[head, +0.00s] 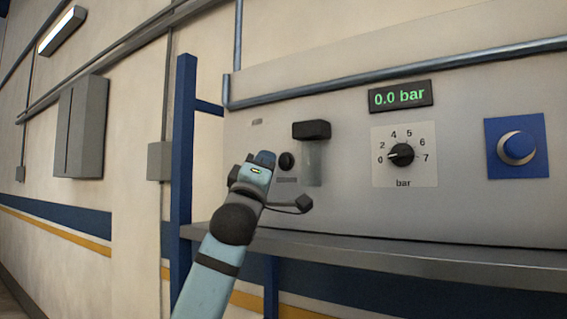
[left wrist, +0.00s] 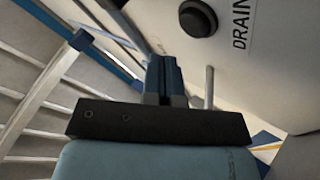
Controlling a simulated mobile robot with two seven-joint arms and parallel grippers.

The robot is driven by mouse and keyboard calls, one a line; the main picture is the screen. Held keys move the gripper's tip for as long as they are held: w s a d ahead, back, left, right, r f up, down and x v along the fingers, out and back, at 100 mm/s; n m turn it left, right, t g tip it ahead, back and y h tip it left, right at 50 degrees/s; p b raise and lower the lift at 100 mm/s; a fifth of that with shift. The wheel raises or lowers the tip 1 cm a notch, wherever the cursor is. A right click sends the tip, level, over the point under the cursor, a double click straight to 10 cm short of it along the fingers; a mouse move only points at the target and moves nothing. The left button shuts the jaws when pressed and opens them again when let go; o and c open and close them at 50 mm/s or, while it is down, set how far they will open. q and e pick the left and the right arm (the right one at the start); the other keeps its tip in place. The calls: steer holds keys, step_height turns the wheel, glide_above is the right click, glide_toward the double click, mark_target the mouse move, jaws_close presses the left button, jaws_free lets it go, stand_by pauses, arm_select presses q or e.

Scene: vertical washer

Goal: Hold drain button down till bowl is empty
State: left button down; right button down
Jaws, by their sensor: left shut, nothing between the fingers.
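The black round drain button (head: 287,161) is on the grey panel, just right of my left gripper (head: 265,158). In the left wrist view the drain button (left wrist: 198,18) is at the top, beside the printed word DRAIN. My left gripper's fingers (left wrist: 163,72) are shut with nothing between them. They appear apart from the button, with a gap in the wrist picture. The clear bowl (head: 312,163) hangs under a black cap (head: 311,130) right of the button; its liquid level cannot be made out. My right gripper is not in view.
A display (head: 400,96) reads 0.0 bar. Below it a black dial (head: 400,155) points near 0. A grey ledge (head: 420,252) runs below the panel, and a blue post (head: 184,150) stands left of my gripper.

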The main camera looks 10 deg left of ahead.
arm_select(q)
steer(key=shift+s+a, duration=0.3)
steer(key=shift+s, duration=0.5)
steer(key=shift+s+a, duration=0.25)
steer(key=shift+s, duration=0.55)
steer(key=shift+a, duration=0.1)
